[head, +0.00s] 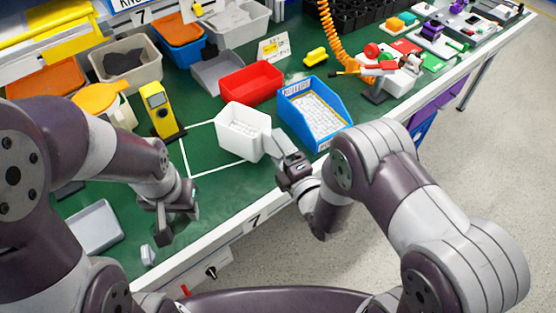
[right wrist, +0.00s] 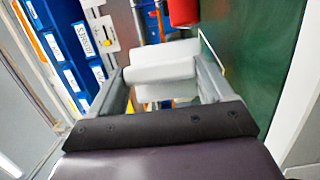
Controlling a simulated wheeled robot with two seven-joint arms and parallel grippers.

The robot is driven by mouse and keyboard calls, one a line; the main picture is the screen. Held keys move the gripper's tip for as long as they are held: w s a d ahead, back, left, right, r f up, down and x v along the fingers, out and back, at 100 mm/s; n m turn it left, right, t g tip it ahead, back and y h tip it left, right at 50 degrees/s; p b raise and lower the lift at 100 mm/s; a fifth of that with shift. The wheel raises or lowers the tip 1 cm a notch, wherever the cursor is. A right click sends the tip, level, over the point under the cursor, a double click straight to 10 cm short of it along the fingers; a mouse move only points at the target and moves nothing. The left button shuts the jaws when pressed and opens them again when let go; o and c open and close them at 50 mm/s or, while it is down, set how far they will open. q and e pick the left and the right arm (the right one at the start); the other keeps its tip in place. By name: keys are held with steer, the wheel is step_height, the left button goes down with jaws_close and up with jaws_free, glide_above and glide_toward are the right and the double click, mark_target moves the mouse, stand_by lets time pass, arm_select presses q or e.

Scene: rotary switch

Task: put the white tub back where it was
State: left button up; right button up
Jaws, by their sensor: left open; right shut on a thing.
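The white tub (head: 241,135) holds small pale pieces and looks upright. It is over the right part of a white outline (head: 201,130) on the green bench, in front of the red bin. I cannot tell whether it touches the bench. My right gripper (head: 277,147) is shut on the tub's right side. In the right wrist view, the white tub (right wrist: 162,75) shows between the fingers of my right gripper (right wrist: 165,88). My left gripper (head: 176,228) is open and empty, near the bench's front edge, away from the tub.
The blue bin (head: 333,139) stands close to the tub's right, and the red bin (head: 252,84) is behind it. A yellow meter (head: 161,109) stands left of the outline. A grey tray (head: 95,227) lies at front left. The left part of the outline is clear.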

step_height(320, 180, down, 3)
steer(key=shift+s+d+f+b, duration=0.1)
steer(key=shift+f+b, duration=0.05)
steer(key=shift+b, duration=0.15)
steer(key=shift+f, duration=0.35)
steer(key=shift+f, duration=0.15)
steer(key=o, duration=0.8)
